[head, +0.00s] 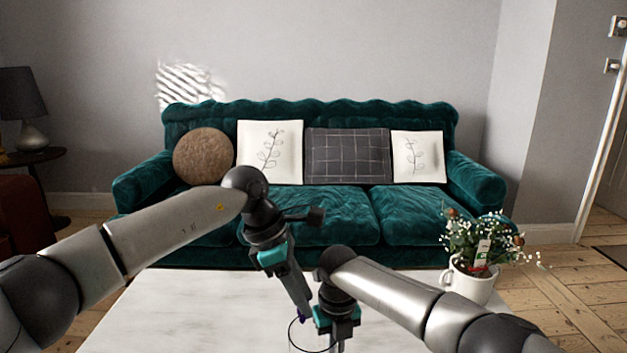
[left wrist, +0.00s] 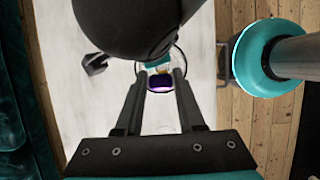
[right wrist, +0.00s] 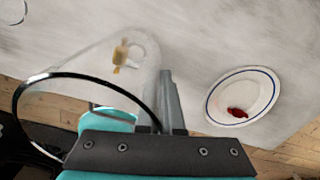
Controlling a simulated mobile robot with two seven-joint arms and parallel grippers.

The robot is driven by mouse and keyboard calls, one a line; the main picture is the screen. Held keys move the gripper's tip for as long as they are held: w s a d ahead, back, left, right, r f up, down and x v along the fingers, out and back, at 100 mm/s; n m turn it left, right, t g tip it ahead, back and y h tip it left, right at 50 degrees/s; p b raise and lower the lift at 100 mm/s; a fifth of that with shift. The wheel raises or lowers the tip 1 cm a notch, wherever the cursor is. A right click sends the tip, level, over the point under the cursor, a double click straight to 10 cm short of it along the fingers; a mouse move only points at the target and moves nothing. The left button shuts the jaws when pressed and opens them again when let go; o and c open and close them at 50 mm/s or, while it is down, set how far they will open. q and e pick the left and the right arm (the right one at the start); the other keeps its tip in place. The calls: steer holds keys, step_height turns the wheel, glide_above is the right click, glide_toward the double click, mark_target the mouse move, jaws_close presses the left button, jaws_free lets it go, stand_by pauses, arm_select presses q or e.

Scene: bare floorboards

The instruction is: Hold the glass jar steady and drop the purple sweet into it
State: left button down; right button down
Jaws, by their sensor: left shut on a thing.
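My left gripper (head: 301,312) is shut on the purple sweet (left wrist: 159,83), which shows between its fingertips in the left wrist view. In that view the sweet overlaps the mouth of the glass jar; its exact height against the rim is unclear. The clear jar has a dark round rim (right wrist: 84,78) in the right wrist view and holds a yellow-brown sweet (right wrist: 120,56). My right gripper (right wrist: 165,88) has its fingers close together on the jar's wall at the rim. In the head view the jar shows mainly as a thin dark ring (head: 291,335).
A white plate with a blue rim (right wrist: 212,104) lies on the white table (head: 180,310), with a red sweet (right wrist: 238,113) on it. A white pot of flowers (head: 472,283) stands at the table's right. A green sofa (head: 320,215) is behind. The table's left is clear.

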arm_select(q)
steer(key=shift+c, duration=2.2)
jaws_free()
steer(key=shift+r, duration=0.15)
steer(key=v, duration=1.1)
steer(key=shift+a+r, duration=0.15)
steer(key=shift+r, duration=0.25)
